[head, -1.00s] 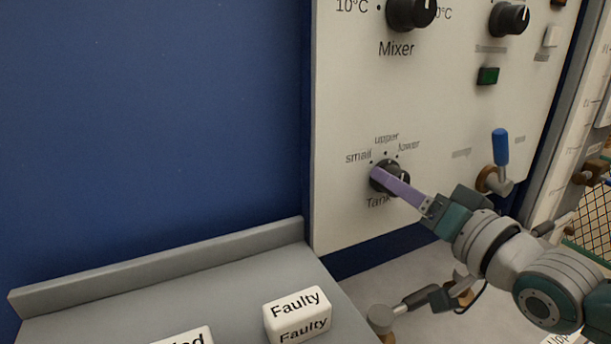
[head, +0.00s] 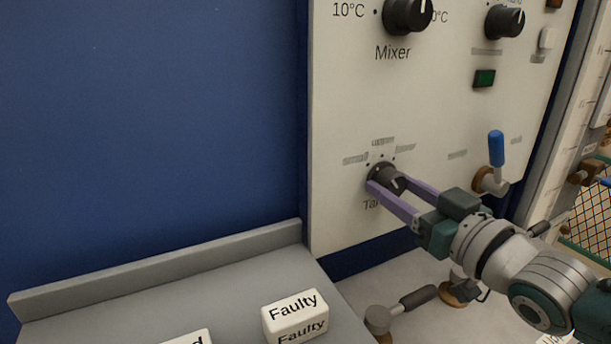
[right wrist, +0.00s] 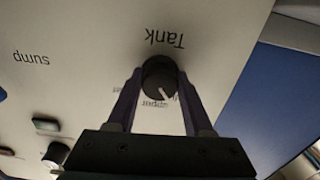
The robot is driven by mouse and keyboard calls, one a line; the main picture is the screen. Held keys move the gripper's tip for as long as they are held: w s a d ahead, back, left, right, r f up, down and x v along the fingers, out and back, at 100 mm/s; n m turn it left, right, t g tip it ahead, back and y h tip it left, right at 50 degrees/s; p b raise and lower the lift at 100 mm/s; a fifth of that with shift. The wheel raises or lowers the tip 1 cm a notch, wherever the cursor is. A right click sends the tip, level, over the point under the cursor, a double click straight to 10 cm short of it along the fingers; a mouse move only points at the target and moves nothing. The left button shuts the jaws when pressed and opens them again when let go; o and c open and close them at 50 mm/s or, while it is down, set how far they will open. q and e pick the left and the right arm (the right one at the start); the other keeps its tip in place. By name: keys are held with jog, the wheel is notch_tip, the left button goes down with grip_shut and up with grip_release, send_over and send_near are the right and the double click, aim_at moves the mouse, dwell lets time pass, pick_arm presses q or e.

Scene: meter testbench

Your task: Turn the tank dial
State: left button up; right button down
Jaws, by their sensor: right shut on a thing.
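The tank dial (head: 388,178) is a black knob low on the white panel, with small, upper and lower marks above it. My right gripper (head: 388,181) has its two purple fingers on either side of the knob and is shut on it. In the right wrist view the tank dial (right wrist: 159,80) sits between the fingertips of the right gripper (right wrist: 158,82), with the word Tank upside down beyond it. A white pointer line shows on the knob there. The fingers cover part of the Tank label in the head view. My left gripper is not in view.
The mixer dial (head: 407,15) and another black dial (head: 504,21) are higher on the panel. A blue-handled valve (head: 496,150) stands out close to the right of my gripper. A white Faulty block (head: 295,316) sits on the grey shelf (head: 230,290) at lower left.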

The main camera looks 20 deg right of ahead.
jog(key=shift+n, duration=1)
jog(key=shift+c, duration=1.5)
grip_release()
jog(key=shift+s, duration=0.1)
jog(key=s, duration=0.9)
jog(key=shift+s+d, duration=0.35)
jog(key=shift+d, duration=0.05)
